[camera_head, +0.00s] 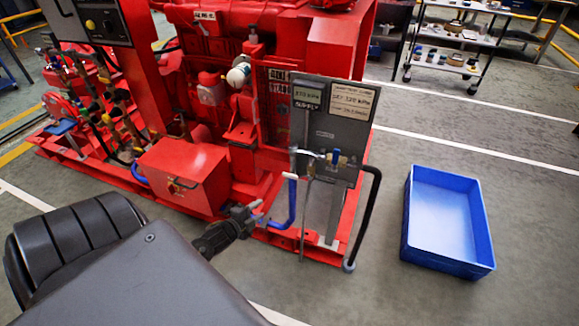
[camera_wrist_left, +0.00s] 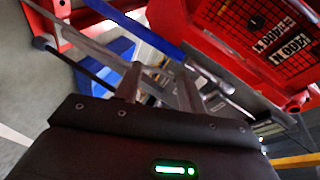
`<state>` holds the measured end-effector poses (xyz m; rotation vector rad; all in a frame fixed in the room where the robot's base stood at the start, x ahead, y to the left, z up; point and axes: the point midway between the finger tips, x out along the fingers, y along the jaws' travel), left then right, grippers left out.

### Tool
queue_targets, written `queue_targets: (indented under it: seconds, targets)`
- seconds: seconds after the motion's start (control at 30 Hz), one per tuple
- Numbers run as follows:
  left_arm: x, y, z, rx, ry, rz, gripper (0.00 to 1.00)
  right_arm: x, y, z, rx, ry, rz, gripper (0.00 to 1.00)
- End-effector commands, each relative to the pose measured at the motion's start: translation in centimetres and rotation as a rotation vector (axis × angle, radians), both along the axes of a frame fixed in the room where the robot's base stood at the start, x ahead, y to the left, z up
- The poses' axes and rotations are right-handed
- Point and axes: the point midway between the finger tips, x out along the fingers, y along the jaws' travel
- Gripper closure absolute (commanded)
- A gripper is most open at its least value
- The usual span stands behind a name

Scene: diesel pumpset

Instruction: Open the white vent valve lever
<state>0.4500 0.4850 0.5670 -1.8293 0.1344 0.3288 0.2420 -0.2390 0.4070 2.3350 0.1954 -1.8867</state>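I cannot tell for sure which pale part is the white vent lever. A blue hose (camera_head: 291,205) with a white end hangs below them. My left gripper (camera_head: 259,212) is low, left of the hose, apparently empty. Its fingers (camera_wrist_left: 158,85) stand apart. My right gripper is out of view.
The red pumpset frame (camera_head: 225,95) and a red box (camera_head: 184,175) lie close behind my left gripper. A black hose (camera_head: 372,215) curves down at the panel's right. A blue crate (camera_head: 409,225) stands on the floor at the right, with clear floor around it.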

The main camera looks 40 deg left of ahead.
Motion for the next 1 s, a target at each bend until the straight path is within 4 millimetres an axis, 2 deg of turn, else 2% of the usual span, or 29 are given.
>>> queue_targets:
  seconds: [0.03,0.1,0.2,0.37,0.53,0.67,1.0]
  targets:
    - [1.3,-0.1,0.2,0.06,-0.068,-0.046,0.6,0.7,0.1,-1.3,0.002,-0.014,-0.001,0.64]
    - [2.5,-0.4,2.6,0.132,-0.147,-0.093,0.6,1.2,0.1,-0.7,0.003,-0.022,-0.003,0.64]
    - [3.5,-1.0,5.2,0.206,-0.228,-0.141,0.6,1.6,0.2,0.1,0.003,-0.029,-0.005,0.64]
    - [4.0,-1.6,7.4,0.261,-0.29,-0.174,0.6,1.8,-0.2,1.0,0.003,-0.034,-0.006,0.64]
    - [4.2,-1.7,7.9,0.268,-0.296,-0.177,0.6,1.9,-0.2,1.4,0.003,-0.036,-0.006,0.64]
    - [5.4,-1.7,7.8,0.266,-0.295,-0.175,0.6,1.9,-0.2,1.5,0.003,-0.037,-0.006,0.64]
    - [11.6,-2.0,7.8,0.264,-0.294,-0.174,0.6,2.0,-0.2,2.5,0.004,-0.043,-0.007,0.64]
